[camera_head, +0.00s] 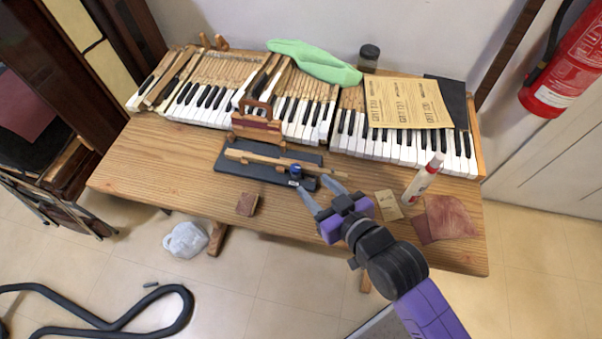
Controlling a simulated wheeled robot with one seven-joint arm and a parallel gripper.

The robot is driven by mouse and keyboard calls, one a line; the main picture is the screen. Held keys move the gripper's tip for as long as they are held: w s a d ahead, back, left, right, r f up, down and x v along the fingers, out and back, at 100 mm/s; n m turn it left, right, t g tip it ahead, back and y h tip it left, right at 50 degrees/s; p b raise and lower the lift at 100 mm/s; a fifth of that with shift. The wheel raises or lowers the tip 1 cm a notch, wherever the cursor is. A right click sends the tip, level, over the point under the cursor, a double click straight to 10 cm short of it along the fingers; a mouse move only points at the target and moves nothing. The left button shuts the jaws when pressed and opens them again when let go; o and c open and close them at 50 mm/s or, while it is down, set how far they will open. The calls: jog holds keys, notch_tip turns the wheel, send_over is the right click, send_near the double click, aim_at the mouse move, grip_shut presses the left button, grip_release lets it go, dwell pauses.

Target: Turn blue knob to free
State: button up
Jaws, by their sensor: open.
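The blue knob (296,171) is small and sits near the right end of a dark base plate (232,168) on the wooden table. A long wooden key stick (258,157) lies along the plate, with its right part by the knob. My gripper (318,188) comes in from the lower right, purple and grey, with its two grey fingers spread apart. One fingertip is close to the knob's lower right side; I cannot tell whether it touches. The other finger points up and to the right of the knob. Nothing shows between the fingers. The knob's markings are too small to read.
A wooden handled block (256,128) stands behind the plate. Piano keys (400,146) run along the table's back. A small brown block (246,204) lies near the front edge.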

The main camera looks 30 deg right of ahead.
aim_at(298, 172)
jog(key=shift+w+f, duration=0.1)
jog(key=shift+f, duration=0.15)
jog(key=x, duration=0.7)
jog(key=shift+w+f+p, duration=0.15)
jog(key=shift+p, duration=0.15)
grip_shut()
